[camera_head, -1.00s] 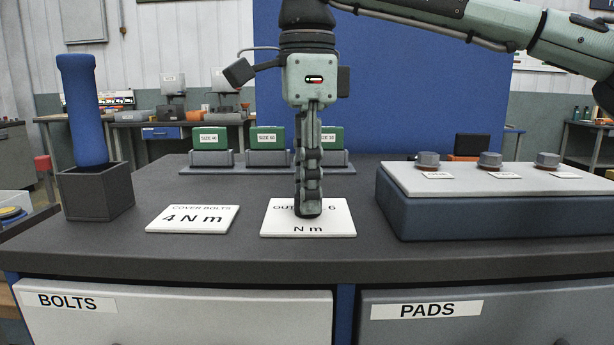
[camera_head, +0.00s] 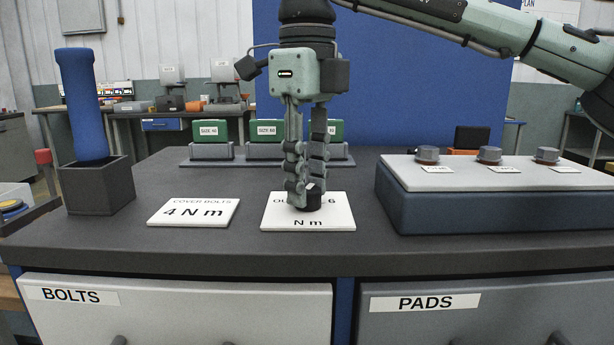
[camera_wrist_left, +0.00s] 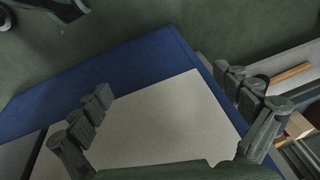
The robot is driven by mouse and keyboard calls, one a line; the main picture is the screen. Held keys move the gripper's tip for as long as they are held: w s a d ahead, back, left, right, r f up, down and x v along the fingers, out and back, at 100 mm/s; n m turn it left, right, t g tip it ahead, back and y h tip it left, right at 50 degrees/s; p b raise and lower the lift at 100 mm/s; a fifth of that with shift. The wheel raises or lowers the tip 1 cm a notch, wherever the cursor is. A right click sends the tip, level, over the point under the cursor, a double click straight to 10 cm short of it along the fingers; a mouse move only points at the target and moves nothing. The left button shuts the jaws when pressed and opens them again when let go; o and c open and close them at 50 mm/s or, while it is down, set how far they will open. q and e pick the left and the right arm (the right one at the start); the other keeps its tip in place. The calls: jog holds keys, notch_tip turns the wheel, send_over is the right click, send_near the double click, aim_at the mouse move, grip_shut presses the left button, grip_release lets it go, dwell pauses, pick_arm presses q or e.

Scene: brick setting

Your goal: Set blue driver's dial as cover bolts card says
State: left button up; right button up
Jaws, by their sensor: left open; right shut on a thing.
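The blue driver (camera_head: 80,105) stands upright, slightly tilted, in a dark square holder (camera_head: 97,187) at the left of the bench; its dial cannot be made out. The cover bolts card (camera_head: 193,212) lies flat beside the holder and reads 4 N m. My left gripper (camera_wrist_left: 170,108) is open and empty in the left wrist view, above a pale surface.
Green boxes with size labels (camera_head: 209,131) stand on a rack at the back. Drawers marked BOLTS (camera_head: 180,312) and PADS (camera_head: 520,310) are below.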

dwell(0.3)
jog(key=o, duration=1.2)
jog(key=shift+c, duration=0.2)
jog(key=shift+r, duration=0.1)
notch_tip(320, 180, up, 12)
